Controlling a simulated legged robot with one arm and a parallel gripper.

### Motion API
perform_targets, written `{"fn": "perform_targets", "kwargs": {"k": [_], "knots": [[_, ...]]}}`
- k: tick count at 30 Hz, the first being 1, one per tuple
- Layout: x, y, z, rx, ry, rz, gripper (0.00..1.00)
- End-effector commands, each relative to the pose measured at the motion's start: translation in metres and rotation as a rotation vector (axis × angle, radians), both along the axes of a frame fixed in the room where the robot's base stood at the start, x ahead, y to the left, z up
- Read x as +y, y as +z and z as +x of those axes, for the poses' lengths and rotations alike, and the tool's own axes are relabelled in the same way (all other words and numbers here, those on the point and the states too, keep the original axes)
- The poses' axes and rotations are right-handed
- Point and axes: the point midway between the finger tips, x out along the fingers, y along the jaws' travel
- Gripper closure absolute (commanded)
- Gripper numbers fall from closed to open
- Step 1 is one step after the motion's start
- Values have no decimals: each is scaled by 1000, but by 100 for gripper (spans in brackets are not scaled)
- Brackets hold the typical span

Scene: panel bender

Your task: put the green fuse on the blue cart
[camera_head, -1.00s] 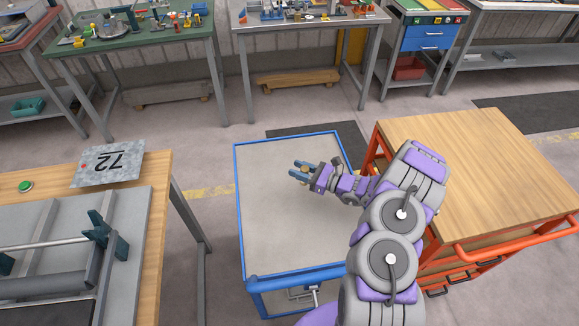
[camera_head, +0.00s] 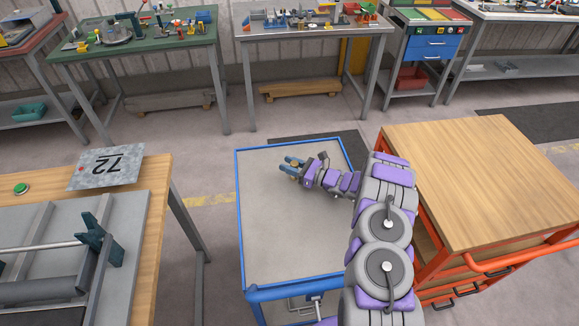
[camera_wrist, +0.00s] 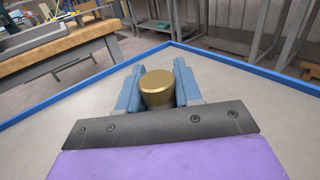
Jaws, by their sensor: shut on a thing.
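The blue cart (camera_head: 282,235) stands in the middle of the head view, with a bare grey top and a raised blue rim. My gripper (camera_head: 291,165) is over the far part of this top. In the wrist view, my gripper (camera_wrist: 158,88) is shut on a short cylinder with a brass end, the fuse (camera_wrist: 157,86). Only the brass end shows; no green is visible, and its lower part is hidden. The blue cart's rim (camera_wrist: 235,67) passes beyond the fingers. I cannot tell whether the fuse touches the top.
A wooden-topped orange cart (camera_head: 480,180) stands close on the right. A wooden bench (camera_head: 160,215) with a plate marked 72 (camera_head: 105,168) is on the left. Workbenches with parts, such as the green table (camera_head: 135,55), line the back wall. The blue cart's top is otherwise clear.

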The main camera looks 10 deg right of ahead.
Motion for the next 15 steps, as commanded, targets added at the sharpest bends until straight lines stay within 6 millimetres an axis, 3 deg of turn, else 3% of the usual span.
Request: {"fn": "perform_targets", "kwargs": {"k": [7, 8, 15], "knots": [[0, -1, 0, -1, -1, -1, 96], [0, -1, 0, -1, -1, -1, 63], [1, -1, 0, 0, -1, -2, 40]]}}
